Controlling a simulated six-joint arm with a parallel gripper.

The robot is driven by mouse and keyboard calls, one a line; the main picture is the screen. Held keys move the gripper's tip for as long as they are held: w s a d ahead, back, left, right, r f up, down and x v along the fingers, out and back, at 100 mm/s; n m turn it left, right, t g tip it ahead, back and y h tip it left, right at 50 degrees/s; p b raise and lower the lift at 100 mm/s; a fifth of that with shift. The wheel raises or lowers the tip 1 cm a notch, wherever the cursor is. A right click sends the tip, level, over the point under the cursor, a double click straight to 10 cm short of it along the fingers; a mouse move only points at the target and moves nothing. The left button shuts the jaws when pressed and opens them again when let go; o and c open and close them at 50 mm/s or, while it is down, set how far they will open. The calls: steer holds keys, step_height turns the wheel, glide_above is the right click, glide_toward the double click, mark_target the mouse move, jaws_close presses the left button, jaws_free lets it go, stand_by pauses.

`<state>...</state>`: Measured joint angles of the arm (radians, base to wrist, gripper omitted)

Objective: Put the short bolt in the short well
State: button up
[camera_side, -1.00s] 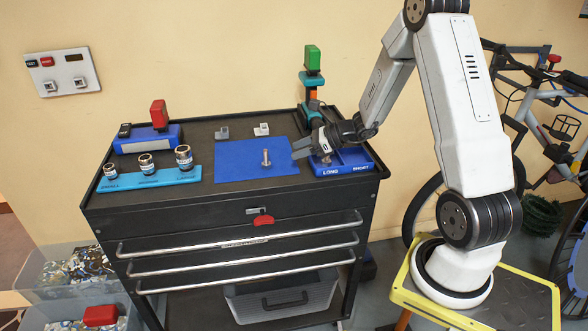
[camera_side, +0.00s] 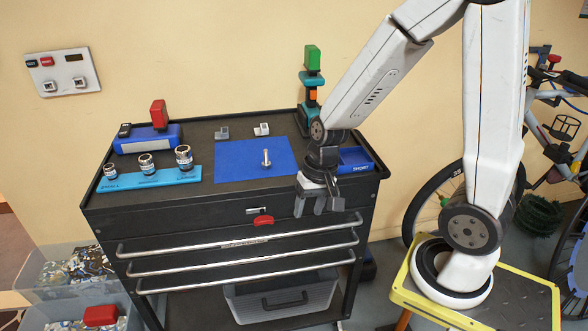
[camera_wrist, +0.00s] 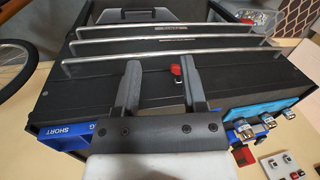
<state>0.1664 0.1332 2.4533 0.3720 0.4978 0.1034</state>
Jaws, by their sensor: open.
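A silver bolt (camera_side: 266,157) stands upright on the blue mat (camera_side: 235,160) on top of the black cart. The blue well tray (camera_side: 369,165) is at the cart's right front corner, its SHORT label facing front. The short compartment looks empty; my gripper and wrist hide the long side. The tray (camera_wrist: 73,131) also shows at the left of the wrist view. My gripper (camera_side: 321,211) is open and empty, fingers pointing down in front of the cart's front edge, to the right of the bolt. In the wrist view, nothing is between its fingers (camera_wrist: 161,68).
A light blue holder (camera_side: 150,180) with sockets and a blue box (camera_side: 146,142) with a red part are at the left. A green-topped tool (camera_side: 312,75) stands behind the mat. Drawer handles (camera_side: 240,243) run across the cart's front, below the gripper.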

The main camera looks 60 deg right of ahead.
steer(key=n, duration=0.2)
steer(key=a+r+n+t+h, duration=0.1)
steer(key=n, duration=0.1)
steer(key=s+n, duration=0.1)
steer(key=n, duration=0.1)
steer(key=shift+a+r+n+h, duration=0.2)
steer(key=shift+a+n+h, duration=0.2)
steer(key=shift+o, duration=0.4)
step_height(320, 180, up, 2)
steer(key=m+g, duration=0.2)
steer(key=m, duration=1.2)
glide_above(265, 150)
steer(key=shift+d, duration=0.1)
